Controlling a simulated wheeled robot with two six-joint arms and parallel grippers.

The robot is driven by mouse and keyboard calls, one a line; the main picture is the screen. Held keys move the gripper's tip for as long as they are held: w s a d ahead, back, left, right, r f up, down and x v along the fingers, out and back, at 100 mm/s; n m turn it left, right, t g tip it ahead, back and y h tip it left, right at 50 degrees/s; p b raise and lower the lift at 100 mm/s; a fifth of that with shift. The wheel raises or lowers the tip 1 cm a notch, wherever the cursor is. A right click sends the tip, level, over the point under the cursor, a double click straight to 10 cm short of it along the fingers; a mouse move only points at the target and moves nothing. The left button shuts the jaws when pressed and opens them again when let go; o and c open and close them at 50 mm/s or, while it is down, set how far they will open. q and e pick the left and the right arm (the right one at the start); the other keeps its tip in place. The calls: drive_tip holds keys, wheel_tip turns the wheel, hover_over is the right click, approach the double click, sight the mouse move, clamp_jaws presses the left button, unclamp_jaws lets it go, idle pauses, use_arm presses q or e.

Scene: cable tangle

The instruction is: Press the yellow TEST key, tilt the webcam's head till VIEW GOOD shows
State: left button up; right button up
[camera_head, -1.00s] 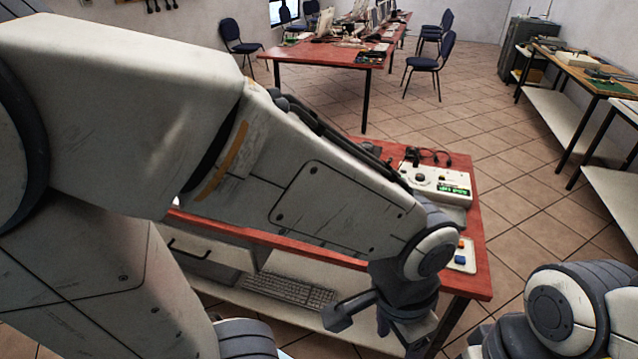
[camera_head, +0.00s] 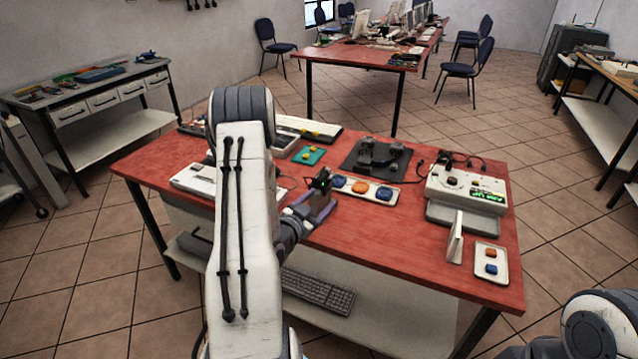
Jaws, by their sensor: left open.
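My left gripper (camera_head: 318,198) is open over the middle of the red table, just left of a pale tray with blue and orange round keys (camera_head: 365,189). A small dark object with a bit of green (camera_head: 322,181) shows at its fingers; I cannot tell whether it is the webcam or part of the gripper. A white test box (camera_head: 467,190) with a dark knob and a lit green display stands at the table's right; its text is too small to read. I cannot make out a yellow TEST key for certain. My right gripper is out of view.
A small panel with orange and blue keys (camera_head: 490,264) lies at the red table's (camera_head: 420,240) right front, beside an upright white plate (camera_head: 455,238). A dark mat with dark parts (camera_head: 376,158) and a teal board with yellow pieces (camera_head: 308,155) lie behind the gripper.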

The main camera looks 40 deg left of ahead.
sight(316, 183)
use_arm(q)
drive_tip(key=s+a+n+t+y, duration=0.1)
drive_tip(key=s+a, duration=0.2)
drive_tip(key=shift+y, duration=0.4)
drive_tip(key=x, duration=0.3)
drive_tip(key=p+x, duration=0.1)
drive_tip(key=x, duration=0.3)
drive_tip(key=p+x, duration=0.1)
drive_tip(key=x, duration=0.2)
drive_tip(key=shift+w+r, duration=0.25)
drive_tip(key=shift+w, duration=0.05)
